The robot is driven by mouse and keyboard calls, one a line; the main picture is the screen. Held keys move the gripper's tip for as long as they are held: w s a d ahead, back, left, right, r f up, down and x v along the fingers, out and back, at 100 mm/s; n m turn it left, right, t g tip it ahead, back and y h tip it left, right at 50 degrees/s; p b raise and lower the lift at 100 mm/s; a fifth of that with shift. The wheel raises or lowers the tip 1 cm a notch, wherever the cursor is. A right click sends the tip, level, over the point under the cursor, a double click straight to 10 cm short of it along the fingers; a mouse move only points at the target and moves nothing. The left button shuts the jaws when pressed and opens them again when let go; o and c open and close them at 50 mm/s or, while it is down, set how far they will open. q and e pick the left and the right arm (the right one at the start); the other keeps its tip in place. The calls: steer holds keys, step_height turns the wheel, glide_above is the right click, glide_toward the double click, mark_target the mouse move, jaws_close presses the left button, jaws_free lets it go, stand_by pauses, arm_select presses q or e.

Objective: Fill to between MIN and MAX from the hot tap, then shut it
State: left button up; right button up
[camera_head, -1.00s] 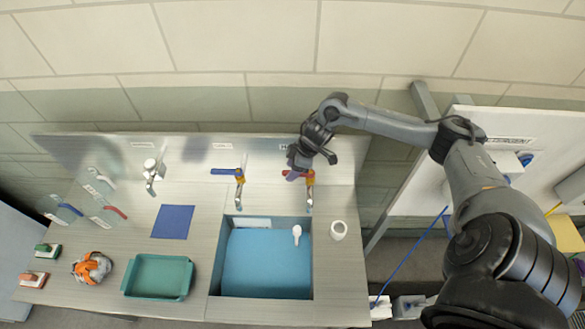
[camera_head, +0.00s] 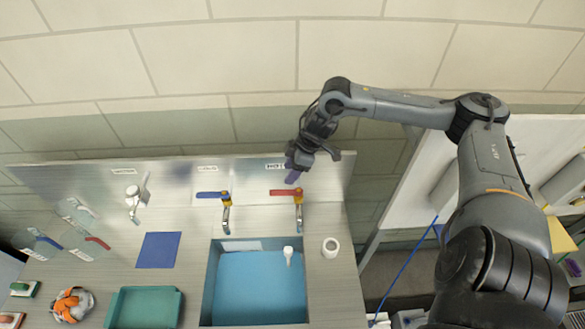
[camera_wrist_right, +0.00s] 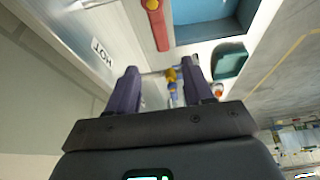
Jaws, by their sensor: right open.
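The hot tap (camera_head: 298,212) stands behind the sink, its red lever (camera_head: 284,192) pointing left, like the cold tap's blue lever (camera_head: 212,194). The red lever also shows in the right wrist view (camera_wrist_right: 157,25). My right gripper (camera_head: 293,176) is open and empty near the HOT label, just behind and above the red lever, apparently apart from it. Its purple fingers also show in the right wrist view (camera_wrist_right: 162,84). The sink (camera_head: 210,285) is blue inside; I cannot tell its water level. A pale plate (camera_head: 241,245) is on its back wall, its marks unreadable. No stream shows. My left gripper is out of view.
A white handled item (camera_head: 288,255) is in the sink and a white cup-like item (camera_head: 330,247) stands right of it. A green tray (camera_head: 145,307), blue mat (camera_head: 158,250) and another tap (camera_head: 133,200) are to the left. The wall is close behind my gripper.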

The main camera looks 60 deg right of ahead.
steer(key=shift+s+r, duration=0.2)
steer(key=shift+r, duration=0.4)
